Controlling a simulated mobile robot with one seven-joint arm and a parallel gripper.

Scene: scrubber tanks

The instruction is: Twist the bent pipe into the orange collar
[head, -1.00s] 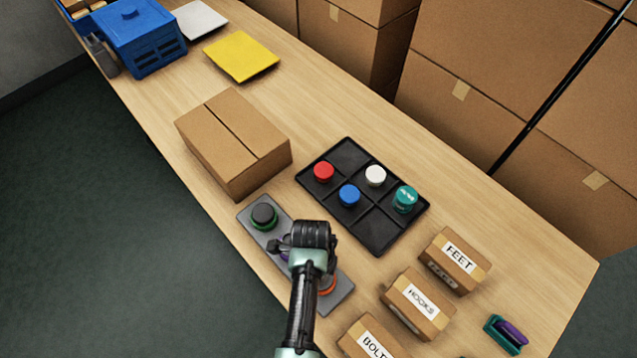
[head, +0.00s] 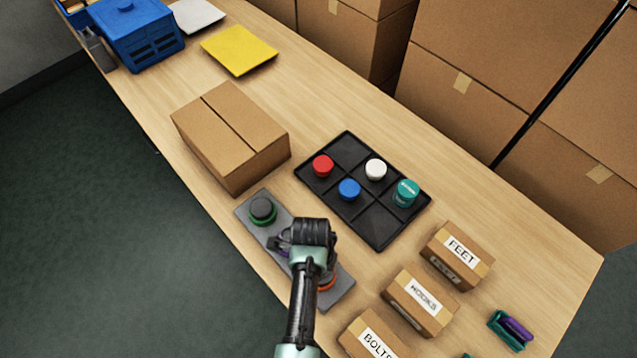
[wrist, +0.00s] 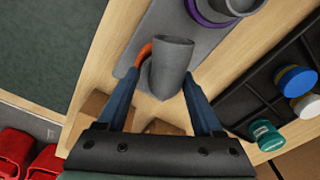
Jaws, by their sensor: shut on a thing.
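The grey bent pipe (wrist: 170,66) is between the two fingers of my gripper (wrist: 162,84) in the wrist view, and the gripper is shut on it. The orange collar (wrist: 144,54) shows as an arc just behind and left of the pipe, on the grey base plate (wrist: 153,31). In the head view the orange collar (head: 328,281) is partly hidden by my gripper and wrist, which are over the plate (head: 341,295). I cannot tell whether the pipe's lower end is inside the collar.
The same plate carries a green collar (head: 263,222) with a dark part in it and a purple collar (wrist: 203,14) with a grey part. A black tray (head: 375,233) with caps and a cardboard box (head: 222,140) stand close by. Labelled boxes (head: 420,300) are at right.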

